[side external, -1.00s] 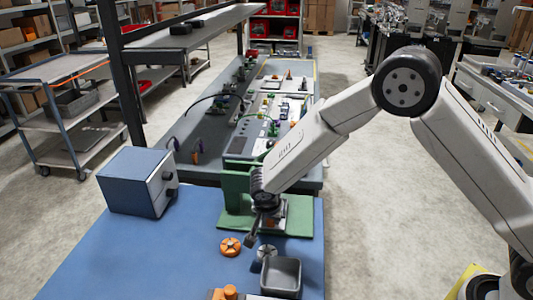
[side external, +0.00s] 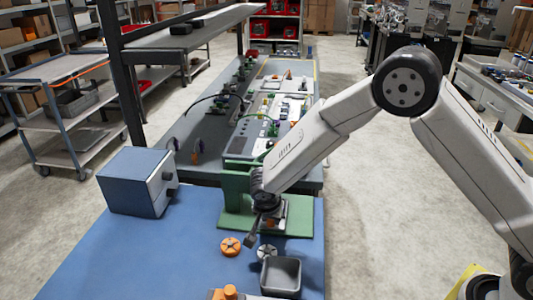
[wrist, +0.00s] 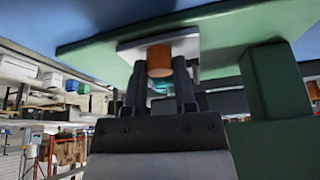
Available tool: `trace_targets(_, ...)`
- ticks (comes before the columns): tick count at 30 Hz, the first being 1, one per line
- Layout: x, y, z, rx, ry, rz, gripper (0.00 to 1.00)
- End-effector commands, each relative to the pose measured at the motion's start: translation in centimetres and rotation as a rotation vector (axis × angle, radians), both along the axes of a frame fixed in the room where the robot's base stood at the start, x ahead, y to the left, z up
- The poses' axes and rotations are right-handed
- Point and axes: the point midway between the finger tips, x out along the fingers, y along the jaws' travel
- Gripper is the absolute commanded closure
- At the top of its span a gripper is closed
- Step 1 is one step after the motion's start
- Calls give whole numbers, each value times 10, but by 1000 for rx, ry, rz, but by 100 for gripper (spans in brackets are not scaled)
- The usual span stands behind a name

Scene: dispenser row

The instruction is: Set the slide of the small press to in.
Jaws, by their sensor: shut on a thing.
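The small press is green, with an upright frame (side external: 233,190) and a flat base plate (side external: 296,231) on the blue table. In the wrist view its green base (wrist: 100,42) fills the upper part. The slide shows there as a pale metal plate (wrist: 190,45) with an orange knob (wrist: 159,60). My gripper (wrist: 160,76) is shut on the orange knob, one dark finger on each side. In the side view my gripper (side external: 270,212) is low over the press base, and the wrist hides most of the slide. I cannot tell how far in the slide sits.
A blue box (side external: 135,183) with a dark knob stands left of the press. In front lie an orange round part (side external: 231,246), a grey round part (side external: 266,252) and a grey bin (side external: 282,276). The table's left front is clear.

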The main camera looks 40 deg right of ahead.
Motion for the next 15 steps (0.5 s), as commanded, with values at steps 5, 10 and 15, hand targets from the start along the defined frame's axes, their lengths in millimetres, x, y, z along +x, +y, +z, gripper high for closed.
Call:
trace_targets(5, 0, 1, 0, 2, -1, 0, 100)
trace_targets(10, 2, 3, 0, 1, -2, 1, 100)
trace_targets(15, 12, 12, 0, 2, -3, 1, 100)
